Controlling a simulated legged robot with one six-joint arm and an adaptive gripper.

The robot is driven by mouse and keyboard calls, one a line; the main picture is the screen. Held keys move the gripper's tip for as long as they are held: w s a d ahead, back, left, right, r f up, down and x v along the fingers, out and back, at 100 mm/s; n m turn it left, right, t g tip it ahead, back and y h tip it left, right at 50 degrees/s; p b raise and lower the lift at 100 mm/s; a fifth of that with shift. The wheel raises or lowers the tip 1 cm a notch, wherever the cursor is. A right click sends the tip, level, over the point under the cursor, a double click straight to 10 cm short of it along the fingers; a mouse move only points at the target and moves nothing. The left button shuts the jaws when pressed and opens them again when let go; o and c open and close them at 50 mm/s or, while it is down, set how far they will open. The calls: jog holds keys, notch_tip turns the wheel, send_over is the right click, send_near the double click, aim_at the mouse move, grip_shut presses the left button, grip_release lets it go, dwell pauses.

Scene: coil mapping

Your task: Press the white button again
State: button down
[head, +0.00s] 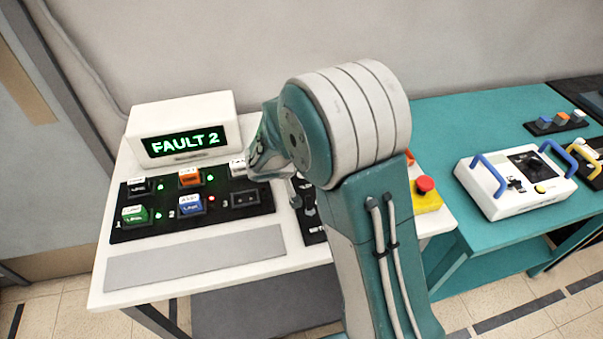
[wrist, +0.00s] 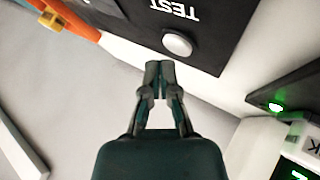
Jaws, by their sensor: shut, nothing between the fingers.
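The white button (wrist: 178,44) is a round cap on a black panel (wrist: 217,17), beside the word TEST, in the wrist view. My gripper (wrist: 160,68) is shut and empty. Its fingertips appear just below the button in that picture; whether they touch it I cannot tell. In the head view my own arm covers most of that panel and I cannot see the button. The display (head: 183,142) on the white console reads FAULT 2 in green.
A slotted black panel (head: 170,229) holds a green block (head: 135,214) at 1 and a blue block (head: 190,204) at 2, with a red light. Slot 3 (head: 244,199) looks empty. A red stop button (head: 425,184) stands right of my arm.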

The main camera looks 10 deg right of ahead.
jog(key=shift+f, duration=0.1)
jog(key=shift+f, duration=0.25)
jog(key=shift+f, duration=0.4)
dwell(0.8)
jog(key=shift+r, duration=0.8)
jog(key=shift+r, duration=0.1)
jog(key=shift+r, duration=2.4)
